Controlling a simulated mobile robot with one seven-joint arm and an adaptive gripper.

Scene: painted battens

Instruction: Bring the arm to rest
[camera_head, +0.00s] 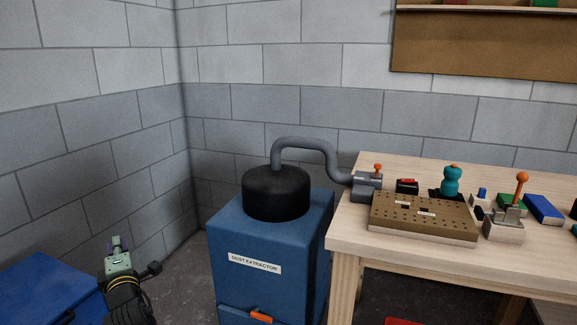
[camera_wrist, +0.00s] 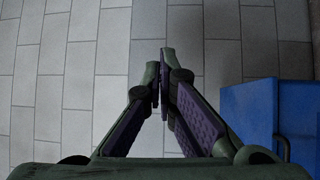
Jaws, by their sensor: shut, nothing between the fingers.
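My gripper (camera_head: 117,243) is at the lower left in the head view, in front of the grey block wall and beside a blue box. Only grey blocks lie beyond the fingertips.
The blue box (camera_head: 42,288) is left of my gripper; a blue box (camera_wrist: 262,122) shows right in the wrist view. A blue dust extractor (camera_head: 285,240) stands right of my arm, its hose running to the wooden workbench (camera_head: 460,265), which bears a drilled board (camera_head: 422,214) and tools.

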